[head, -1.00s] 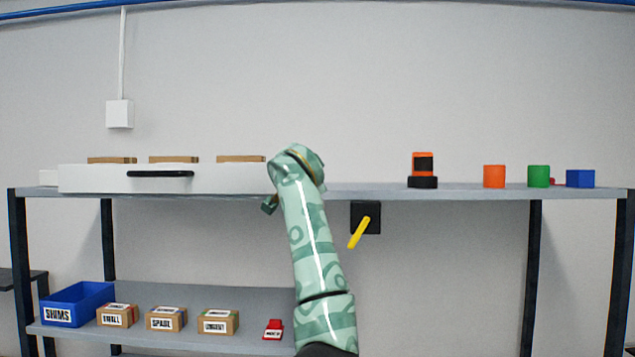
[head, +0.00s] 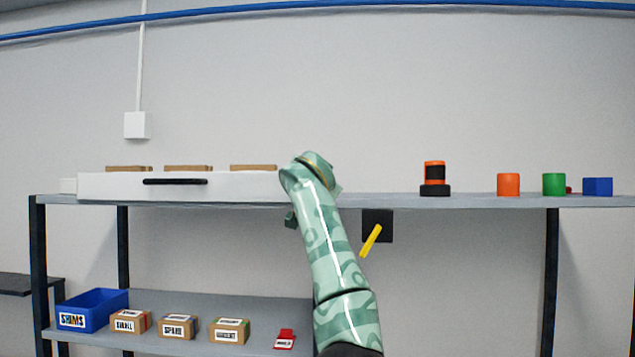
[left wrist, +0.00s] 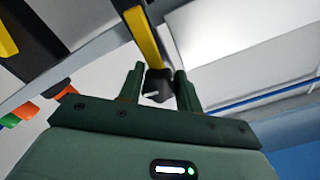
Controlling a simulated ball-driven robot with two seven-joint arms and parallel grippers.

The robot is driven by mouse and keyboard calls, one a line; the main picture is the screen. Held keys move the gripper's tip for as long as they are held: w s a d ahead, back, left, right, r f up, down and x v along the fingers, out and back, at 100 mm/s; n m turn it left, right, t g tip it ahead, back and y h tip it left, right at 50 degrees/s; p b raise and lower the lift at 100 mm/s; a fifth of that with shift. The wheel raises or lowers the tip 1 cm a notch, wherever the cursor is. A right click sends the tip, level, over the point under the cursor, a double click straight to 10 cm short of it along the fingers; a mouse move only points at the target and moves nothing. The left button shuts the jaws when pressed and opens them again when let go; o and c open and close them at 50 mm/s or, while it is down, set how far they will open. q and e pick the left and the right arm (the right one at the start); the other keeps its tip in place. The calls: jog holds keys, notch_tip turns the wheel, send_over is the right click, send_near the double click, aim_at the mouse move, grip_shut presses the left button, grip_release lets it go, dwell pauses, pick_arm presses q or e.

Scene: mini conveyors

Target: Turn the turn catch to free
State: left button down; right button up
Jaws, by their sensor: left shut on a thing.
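The turn catch shows in the left wrist view as a yellow bar (left wrist: 143,36) with a dark knob (left wrist: 157,84) at its near end. My left gripper (left wrist: 158,72) has its two green fingers either side of the knob and is shut on it. The bar runs up and slightly left, away from the fingers. In the head view my left arm hides this catch, and only a small dark green part of the gripper (head: 291,219) shows below the shelf edge. My right gripper is not in view.
A black plate with a yellow lever (head: 371,241) hangs under the shelf, right of my arm. A white drawer (head: 100,187) with a black handle is left. An orange-black device (head: 434,178) and coloured blocks stand right. Boxes and a blue bin (head: 93,310) are below.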

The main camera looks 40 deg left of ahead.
pick_arm(q)
jog(key=shift+w+f, duration=0.15)
jog(key=shift+f, duration=0.3)
jog(key=c, duration=1)
grip_release()
jog(key=shift+o, duration=0.2)
jog(key=shift+s+a+r, duration=0.1)
jog(key=shift+s+r, duration=0.1)
jog(key=b+v, duration=0.4)
jog(key=v, duration=1.2)
